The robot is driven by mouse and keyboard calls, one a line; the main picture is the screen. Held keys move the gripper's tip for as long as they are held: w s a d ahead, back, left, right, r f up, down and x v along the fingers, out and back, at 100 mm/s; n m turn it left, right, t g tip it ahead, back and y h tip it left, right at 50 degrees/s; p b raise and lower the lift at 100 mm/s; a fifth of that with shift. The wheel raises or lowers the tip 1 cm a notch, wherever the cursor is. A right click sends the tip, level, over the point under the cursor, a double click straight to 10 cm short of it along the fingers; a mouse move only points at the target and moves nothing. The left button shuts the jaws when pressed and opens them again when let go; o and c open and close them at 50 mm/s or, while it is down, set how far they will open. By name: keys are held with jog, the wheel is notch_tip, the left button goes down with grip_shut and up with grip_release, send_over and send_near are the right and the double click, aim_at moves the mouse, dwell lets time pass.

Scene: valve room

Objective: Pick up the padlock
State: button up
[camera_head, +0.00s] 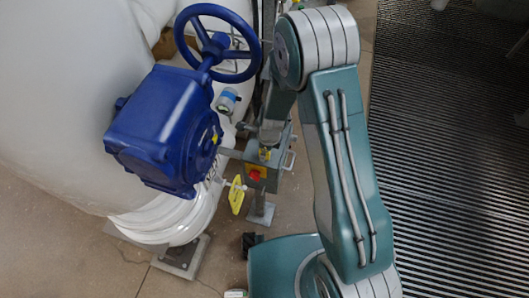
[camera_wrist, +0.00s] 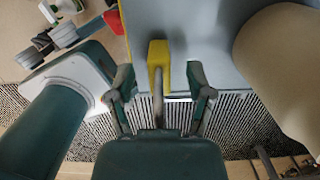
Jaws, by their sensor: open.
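The padlock (camera_wrist: 158,55) has a yellow body and a grey shackle in the wrist view. It is at the grey box (camera_wrist: 205,35), between the two fingers of my gripper (camera_wrist: 160,80). The fingers are spread, with a gap on each side of the padlock, and the shackle points back toward my palm. In the head view the padlock (camera_head: 264,154) is a small yellow patch at the top of the grey box (camera_head: 270,178), just below my gripper, which is small and partly hidden there by my arm.
A red button (camera_head: 254,175) on a yellow plate is on the box. A blue valve actuator with handwheel (camera_head: 165,130) and white pipes (camera_head: 60,100) stand left. Dark grating (camera_head: 450,150) lies right.

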jog(key=shift+f, duration=0.2)
grip_shut()
jog(key=shift+r, duration=0.1)
jog(key=shift+r, duration=0.5)
notch_tip(320, 180, up, 2)
jog(key=shift+r, duration=0.25)
jog(key=s+a+r, duration=0.2)
jog(key=s+r, duration=0.7)
jog(key=s, duration=0.5)
jog(key=shift+r, duration=0.2)
